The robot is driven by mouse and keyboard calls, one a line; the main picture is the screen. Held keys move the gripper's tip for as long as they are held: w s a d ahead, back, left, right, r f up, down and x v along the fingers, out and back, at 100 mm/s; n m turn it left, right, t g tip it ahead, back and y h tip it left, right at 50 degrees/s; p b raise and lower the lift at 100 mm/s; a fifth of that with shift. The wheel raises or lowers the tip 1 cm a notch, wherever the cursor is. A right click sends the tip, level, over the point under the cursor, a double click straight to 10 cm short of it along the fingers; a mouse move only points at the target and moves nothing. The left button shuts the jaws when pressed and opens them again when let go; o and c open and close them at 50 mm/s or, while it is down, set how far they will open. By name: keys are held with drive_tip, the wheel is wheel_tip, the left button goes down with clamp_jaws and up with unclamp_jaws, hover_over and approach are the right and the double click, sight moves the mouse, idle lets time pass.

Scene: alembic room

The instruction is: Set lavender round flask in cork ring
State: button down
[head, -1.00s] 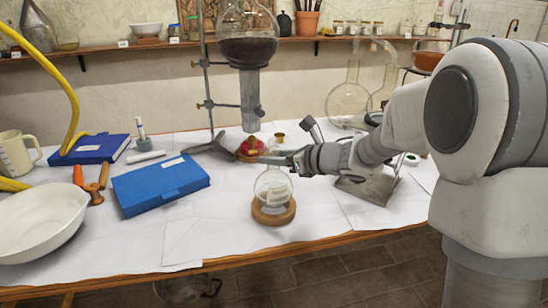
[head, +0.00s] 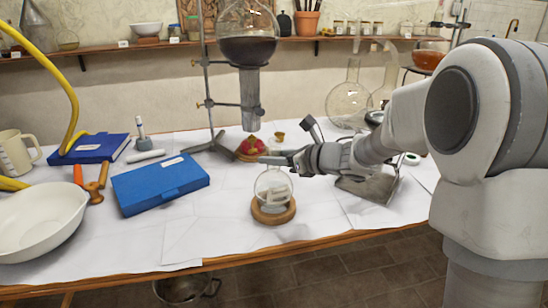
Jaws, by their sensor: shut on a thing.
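A clear round flask (head: 272,188) with a pale label is at the cork ring (head: 273,217) near the front of the white-covered table. Its round bottom overlaps the ring in the head view; I cannot tell whether it rests in the ring or hangs just above. Its glass looks nearly colourless, with no clear lavender tint. My gripper (head: 277,161) reaches in from the right and is shut on the flask's neck. The fingers mostly hide the neck.
A stand with a dark-filled vessel (head: 248,50) rises behind. A red object (head: 250,146) lies just behind the gripper. A blue box (head: 160,184) lies left of the flask, and a metal stand (head: 367,188) lies right. The cloth left and right of the ring is clear.

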drive_tip(key=shift+f+b, duration=0.85)
drive_tip(key=shift+b, duration=0.95)
idle(3.0)
drive_tip(key=shift+c, duration=2)
unclamp_jaws()
drive_tip(key=shift+o, duration=0.2)
drive_tip(key=shift+f, duration=0.1)
drive_tip(key=shift+d, duration=0.1)
